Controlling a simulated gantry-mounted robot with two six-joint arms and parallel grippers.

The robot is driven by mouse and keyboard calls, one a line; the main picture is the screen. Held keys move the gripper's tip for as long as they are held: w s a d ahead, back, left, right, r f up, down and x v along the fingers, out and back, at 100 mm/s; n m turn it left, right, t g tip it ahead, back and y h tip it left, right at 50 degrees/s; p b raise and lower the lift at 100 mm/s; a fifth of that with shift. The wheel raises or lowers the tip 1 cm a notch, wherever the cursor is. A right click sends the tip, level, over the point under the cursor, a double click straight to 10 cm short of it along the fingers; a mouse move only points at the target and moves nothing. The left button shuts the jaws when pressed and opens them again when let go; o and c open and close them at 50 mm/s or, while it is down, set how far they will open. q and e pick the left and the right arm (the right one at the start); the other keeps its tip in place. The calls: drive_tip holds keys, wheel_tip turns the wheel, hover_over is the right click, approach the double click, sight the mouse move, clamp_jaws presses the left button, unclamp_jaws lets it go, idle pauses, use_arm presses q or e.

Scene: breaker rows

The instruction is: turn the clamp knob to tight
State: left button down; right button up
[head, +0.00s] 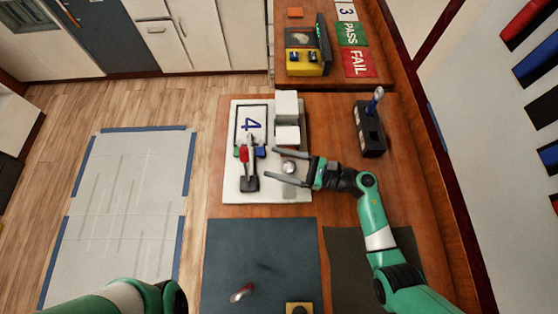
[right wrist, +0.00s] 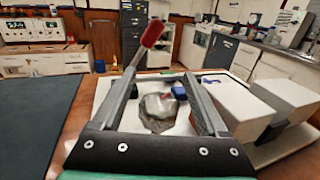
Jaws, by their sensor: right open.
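The clamp knob (head: 289,167) is a grey, rounded knob on the white board (head: 285,196) of the fixture. In the right wrist view the knob (right wrist: 158,112) shows between the two fingers. My right gripper (head: 274,166) is open, its fingers reaching left on either side of the knob. I cannot tell whether either finger touches it. A lever with a red handle (head: 244,155) stands on the board left of the fingertips; the red handle (right wrist: 153,32) also rises beyond them in the right wrist view. My left gripper is out of view.
White blocks (head: 287,105) stand on the board behind the right gripper. A black holder (head: 370,130) with a blue-topped item is at the right. A dark mat (head: 225,250) lies in front, with a small red and silver item (head: 242,292) on it.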

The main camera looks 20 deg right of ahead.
clamp_jaws()
drive_tip(key=shift+m+t+h, duration=0.4)
drive_tip(key=shift+t, duration=0.1)
drive_tip(key=shift+w+d+m+t+h+p, duration=0.1)
drive_tip(key=shift+m+t+h+p, duration=0.15)
drive_tip(key=shift+m+t+h, duration=0.3)
drive_tip(key=shift+w+d+m+t+h+p, duration=0.1)
drive_tip(key=shift+m+t+h+p, duration=0.15)
drive_tip(key=shift+m+t+h, duration=0.3)
drive_tip(key=m+t+h, duration=0.1)
drive_tip(key=m+h, duration=0.1)
drive_tip(key=h, duration=0.1)
drive_tip(key=m+t+h, duration=0.1)
drive_tip(key=shift+w+d+t+h, duration=0.2)
drive_tip(key=shift+d+t+h, duration=0.1)
drive_tip(key=shift+h, duration=0.1)
drive_tip(key=m+h, duration=0.2)
drive_tip(key=h, duration=0.1)
drive_tip(key=d+m+t+h, duration=0.1)
drive_tip(key=m+h, duration=0.1)
drive_tip(key=h, duration=0.1)
drive_tip(key=shift+w, duration=0.15)
drive_tip(key=shift+d+m+g+h, duration=0.2)
drive_tip(key=shift+d+m+h, duration=0.1)
drive_tip(key=shift+m+h, duration=1)
drive_tip(key=shift+d+m+g+h, duration=0.25)
drive_tip(key=shift+m+h, duration=0.55)
drive_tip(key=shift+h, duration=1)
drive_tip(key=shift+d, duration=0.1)
